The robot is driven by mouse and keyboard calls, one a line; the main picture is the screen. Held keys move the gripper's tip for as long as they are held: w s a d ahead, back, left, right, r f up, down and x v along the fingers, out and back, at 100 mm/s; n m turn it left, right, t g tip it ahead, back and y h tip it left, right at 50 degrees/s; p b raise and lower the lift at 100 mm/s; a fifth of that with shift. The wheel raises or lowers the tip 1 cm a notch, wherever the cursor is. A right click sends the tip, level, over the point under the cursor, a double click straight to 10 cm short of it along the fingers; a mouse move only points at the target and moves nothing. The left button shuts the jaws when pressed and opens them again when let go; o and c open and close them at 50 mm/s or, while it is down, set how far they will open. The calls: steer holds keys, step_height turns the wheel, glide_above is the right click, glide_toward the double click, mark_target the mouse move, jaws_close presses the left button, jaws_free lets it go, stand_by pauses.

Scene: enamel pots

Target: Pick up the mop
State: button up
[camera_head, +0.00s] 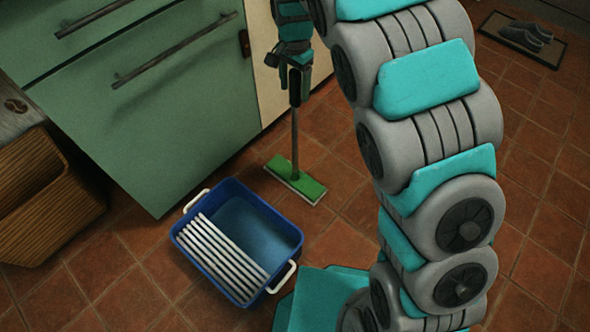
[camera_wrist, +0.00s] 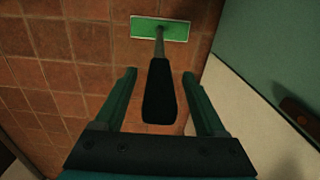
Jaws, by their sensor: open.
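The mop (camera_head: 296,182) stands upright on the floor, with a flat green head, a thin grey stick and a black grip at the top. My gripper (camera_head: 296,75) is at the top of the mop, around the black grip in the head view. In the wrist view, my gripper (camera_wrist: 159,76) is open, with one finger on each side of the mop's black grip (camera_wrist: 160,95). Gaps show between the grip and both fingers. The green head (camera_wrist: 160,30) is on the tiles beyond.
A blue bucket (camera_head: 262,228) with a white ribbed insert and handles stands left of the mop. Green cabinets (camera_head: 150,130) stand behind it. A brown wooden bin (camera_head: 45,205) is at far left. Shoes on a mat (camera_head: 547,52) lie at top right. Tiled floor around the mop's right is clear.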

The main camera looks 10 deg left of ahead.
jaws_close()
stand_by(0.5)
stand_by(0.8)
